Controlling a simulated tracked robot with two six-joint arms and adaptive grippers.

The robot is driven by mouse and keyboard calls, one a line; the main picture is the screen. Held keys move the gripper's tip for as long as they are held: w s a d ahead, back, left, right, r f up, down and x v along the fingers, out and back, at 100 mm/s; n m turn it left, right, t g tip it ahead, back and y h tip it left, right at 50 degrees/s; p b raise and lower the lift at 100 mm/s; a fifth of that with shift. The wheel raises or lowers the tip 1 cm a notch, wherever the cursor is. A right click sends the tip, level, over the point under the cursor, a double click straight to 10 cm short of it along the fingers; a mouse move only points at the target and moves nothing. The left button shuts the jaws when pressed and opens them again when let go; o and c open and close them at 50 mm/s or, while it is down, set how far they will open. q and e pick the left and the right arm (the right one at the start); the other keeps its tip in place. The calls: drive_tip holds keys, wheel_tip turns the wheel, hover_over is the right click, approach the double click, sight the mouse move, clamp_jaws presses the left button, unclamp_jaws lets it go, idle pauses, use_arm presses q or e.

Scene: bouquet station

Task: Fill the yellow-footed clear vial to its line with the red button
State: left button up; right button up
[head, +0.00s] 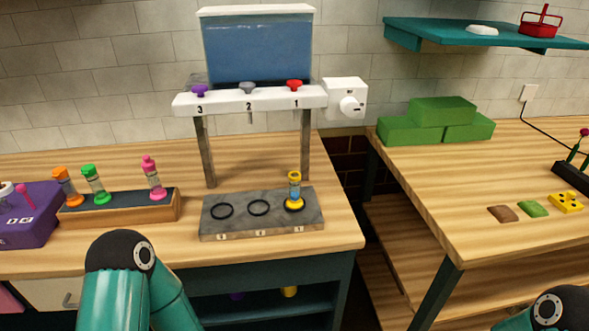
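The yellow-footed clear vial (295,188) stands upright on the grey stone tray (262,223), at the rightmost of its three black rings. It has a yellow top, and a bluish tint shows in its body; its line and fill level are too small to tell. The red button (294,85) sits on the white dispenser shelf (250,98), above the number 1 and above the vial's side of the tray. A clear tank (257,50) of blue liquid stands behind the buttons. Parts of both my arms show at the bottom edge, but neither gripper is in view.
Purple (200,90) and grey (247,88) buttons sit left of the red one. A wooden rack (125,212) with orange, green and pink vials stands left of the tray. A gap separates this bench from the right table (470,190), where green blocks (440,122) are stacked.

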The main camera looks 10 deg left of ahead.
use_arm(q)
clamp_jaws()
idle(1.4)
